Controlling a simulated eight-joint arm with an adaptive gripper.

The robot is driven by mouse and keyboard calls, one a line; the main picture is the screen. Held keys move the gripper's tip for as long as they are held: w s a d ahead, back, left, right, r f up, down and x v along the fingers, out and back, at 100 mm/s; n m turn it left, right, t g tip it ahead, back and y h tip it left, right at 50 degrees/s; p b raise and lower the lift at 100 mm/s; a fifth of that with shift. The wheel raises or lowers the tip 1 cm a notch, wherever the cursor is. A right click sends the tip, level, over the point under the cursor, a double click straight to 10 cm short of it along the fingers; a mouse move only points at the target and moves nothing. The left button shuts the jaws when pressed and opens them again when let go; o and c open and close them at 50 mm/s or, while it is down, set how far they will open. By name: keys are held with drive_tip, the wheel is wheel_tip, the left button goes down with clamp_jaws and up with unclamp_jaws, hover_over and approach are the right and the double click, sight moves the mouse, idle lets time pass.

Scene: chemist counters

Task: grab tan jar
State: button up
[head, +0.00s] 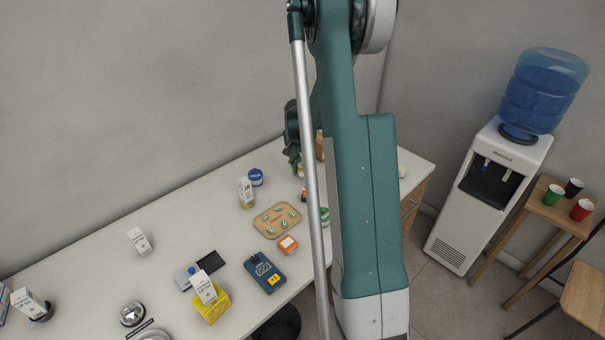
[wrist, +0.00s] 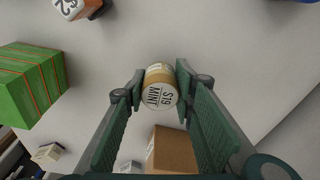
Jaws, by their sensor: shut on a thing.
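The tan jar (wrist: 159,73) sits between the fingertips of my gripper (wrist: 160,90) in the wrist view. Its pale end with dark lettering faces the camera, and a tan-gold band shows around its side. My gripper is shut on it, one finger at each side. In the head view my gripper (head: 293,155) is over the far part of the counter, partly hidden by my arm. Only a small part of what looks like the jar shows there. Whether the jar touches the counter I cannot tell.
In the wrist view, a green striped box (wrist: 28,85) is left and a brown box (wrist: 172,150) is below the jar. In the head view, the counter (head: 90,235) holds a blister tray (head: 277,219), a blue meter (head: 265,273) and a blue-lidded jar (head: 256,177).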

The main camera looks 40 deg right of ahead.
sight(303, 164)
drive_tip(key=shift+r, duration=3.9)
